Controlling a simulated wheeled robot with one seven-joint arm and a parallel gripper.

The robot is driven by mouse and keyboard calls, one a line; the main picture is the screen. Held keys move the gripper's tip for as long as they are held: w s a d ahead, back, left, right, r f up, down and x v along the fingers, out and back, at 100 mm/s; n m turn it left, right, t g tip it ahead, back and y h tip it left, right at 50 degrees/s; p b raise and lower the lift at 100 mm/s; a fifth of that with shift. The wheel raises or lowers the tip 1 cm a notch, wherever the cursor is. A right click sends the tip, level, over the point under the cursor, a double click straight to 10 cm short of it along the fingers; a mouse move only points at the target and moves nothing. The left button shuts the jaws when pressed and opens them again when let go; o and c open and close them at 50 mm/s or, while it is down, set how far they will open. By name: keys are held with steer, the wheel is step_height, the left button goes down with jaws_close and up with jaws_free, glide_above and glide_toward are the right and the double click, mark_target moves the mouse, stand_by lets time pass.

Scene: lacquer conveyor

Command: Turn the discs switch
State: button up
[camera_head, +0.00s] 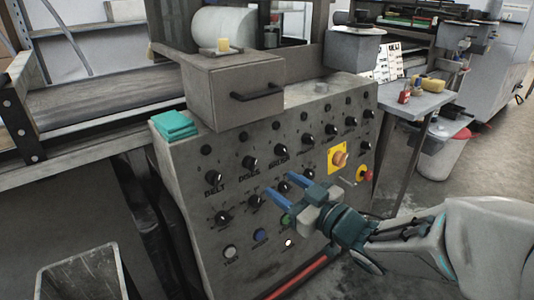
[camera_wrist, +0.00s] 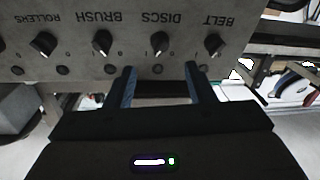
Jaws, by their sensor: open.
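The discs switch (camera_head: 250,162) is a black rotary knob with a pale pointer mark, above its DISCS label on the sloping grey panel (camera_head: 195,245). It also shows in the wrist view (camera_wrist: 160,43), where the lettering is upside down. My gripper (camera_head: 280,184) is in front of the panel, to the right of and lower than the discs switch in the head view. Its two blue fingers are apart with nothing between them. In the wrist view the gripper (camera_wrist: 161,80) lines up sideways with the discs switch, which is beyond the fingertips, apart from them.
The belt knob (camera_wrist: 213,43) and brush knob (camera_wrist: 102,43) flank the discs switch. An orange-red button on a yellow plate (camera_head: 338,157) and a red knob (camera_head: 366,175) are at the panel's right. A drawer box (camera_head: 233,90) and teal pads (camera_head: 174,125) sit on top.

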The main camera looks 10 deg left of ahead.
mark_target(251, 164)
steer(key=p+x, duration=0.5)
steer(key=x, duration=0.4)
steer(key=shift+a, duration=0.15)
steer(key=shift+f, duration=0.1)
steer(key=c, duration=1)
